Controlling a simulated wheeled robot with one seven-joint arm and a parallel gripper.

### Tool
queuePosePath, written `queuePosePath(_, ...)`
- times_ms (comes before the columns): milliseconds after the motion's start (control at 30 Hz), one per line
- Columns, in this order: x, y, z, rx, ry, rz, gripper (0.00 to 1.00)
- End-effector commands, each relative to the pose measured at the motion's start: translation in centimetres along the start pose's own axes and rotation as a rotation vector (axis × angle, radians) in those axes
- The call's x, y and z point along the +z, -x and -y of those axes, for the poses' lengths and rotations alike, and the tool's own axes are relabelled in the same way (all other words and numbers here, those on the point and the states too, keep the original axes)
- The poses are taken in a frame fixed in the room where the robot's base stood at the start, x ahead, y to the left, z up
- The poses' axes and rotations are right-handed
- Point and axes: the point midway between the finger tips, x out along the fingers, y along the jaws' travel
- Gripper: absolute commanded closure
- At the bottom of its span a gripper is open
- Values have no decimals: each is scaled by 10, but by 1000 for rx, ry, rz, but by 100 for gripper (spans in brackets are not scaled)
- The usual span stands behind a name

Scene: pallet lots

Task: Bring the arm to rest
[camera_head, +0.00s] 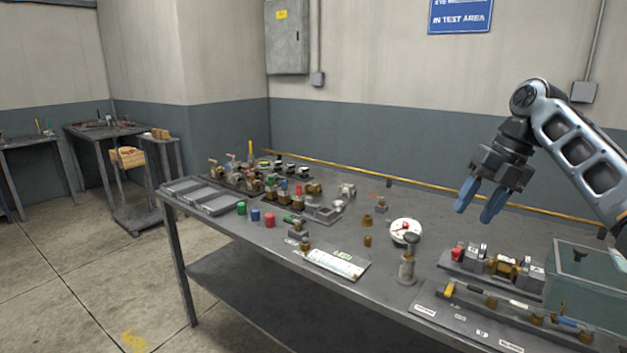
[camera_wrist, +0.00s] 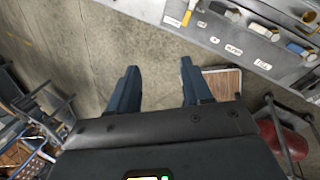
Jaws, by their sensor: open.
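My gripper (camera_head: 480,201) hangs from my arm at the right of the head view, above the right part of the grey workbench (camera_head: 330,285). Its two blue fingers are apart and point down and to the left, with nothing between them. In the wrist view my gripper (camera_wrist: 160,82) also shows both fingers spread and empty, with bare concrete floor between and beyond them. The arm is bent, with its elbow high against the wall.
Below my gripper stand a round white dial (camera_head: 405,231), a post (camera_head: 407,265) and a row of fittings (camera_head: 492,264). A glass-sided box (camera_head: 590,285) is at the far right. Grey trays (camera_head: 205,196) and small parts fill the bench's left. Open floor (camera_head: 90,270) lies left.

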Motion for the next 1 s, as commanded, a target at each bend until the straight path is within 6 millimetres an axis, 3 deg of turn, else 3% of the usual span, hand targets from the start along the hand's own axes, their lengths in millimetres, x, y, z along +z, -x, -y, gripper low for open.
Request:
queuePosePath(267, 0, -18, -2, 15, -32, 12, 51)
queuePosePath(567, -2, -61, -9, 53, -110, 40, 51)
queuePosePath(767, -8, -106, -17, 99, -204, 71, 51)
queuePosePath(867, -13, -136, -22, 132, -273, 92, 51)
queuePosePath(1000, -28, -192, -32, 201, -411, 125, 51)
